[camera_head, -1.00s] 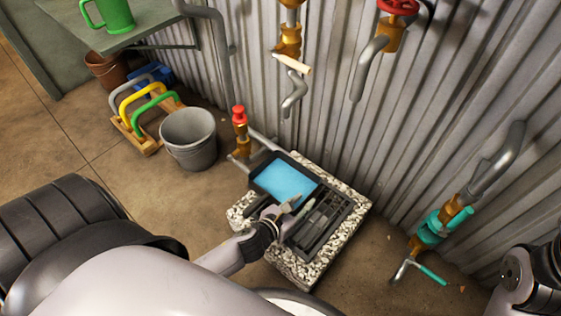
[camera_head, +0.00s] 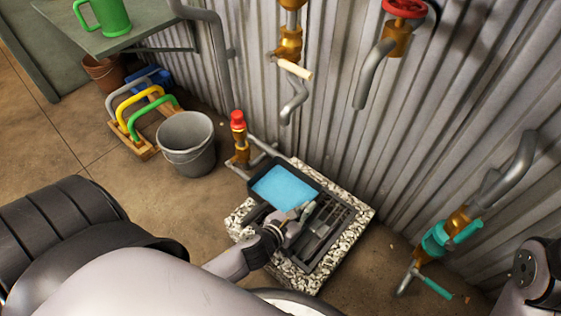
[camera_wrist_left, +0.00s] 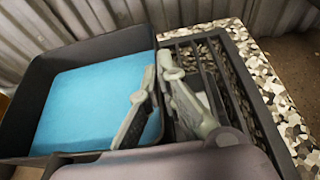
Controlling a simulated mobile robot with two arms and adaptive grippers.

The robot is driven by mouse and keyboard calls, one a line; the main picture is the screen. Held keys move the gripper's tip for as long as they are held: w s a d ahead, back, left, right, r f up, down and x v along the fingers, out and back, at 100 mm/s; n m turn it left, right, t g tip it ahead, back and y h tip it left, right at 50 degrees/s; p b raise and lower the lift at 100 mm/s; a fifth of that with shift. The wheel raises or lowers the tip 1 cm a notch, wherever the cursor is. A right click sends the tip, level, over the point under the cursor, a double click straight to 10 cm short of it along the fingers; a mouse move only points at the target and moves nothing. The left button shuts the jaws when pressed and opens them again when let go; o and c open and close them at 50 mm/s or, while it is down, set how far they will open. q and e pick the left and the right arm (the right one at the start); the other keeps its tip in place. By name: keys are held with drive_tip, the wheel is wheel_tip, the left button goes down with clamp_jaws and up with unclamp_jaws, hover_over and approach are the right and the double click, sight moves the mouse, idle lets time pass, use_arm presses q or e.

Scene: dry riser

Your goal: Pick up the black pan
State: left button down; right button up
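The black pan (camera_head: 255,214) is a rectangular tray with a light blue filling, lying on a speckled stone block against the corrugated wall. The left wrist view shows its dark wall (camera_wrist_left: 110,45) and the blue surface inside. My left gripper (camera_head: 308,207) is at the pan's right side. In the left wrist view, its fingers (camera_wrist_left: 158,72) straddle the pan's right wall, one over the blue and one outside over the grate. The tips are close together and appear shut on that wall. My right gripper is out of view.
A slotted black grate (camera_head: 330,232) lies right of the pan on the stone block (camera_head: 356,188). A grey bucket (camera_head: 187,145) is at left. Teal-handled valve pipes (camera_head: 437,238) stick out at right.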

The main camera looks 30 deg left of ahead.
use_arm(q)
drive_tip(key=shift+w+r, duration=0.1)
drive_tip(key=shift+r, duration=0.15)
idle(0.7)
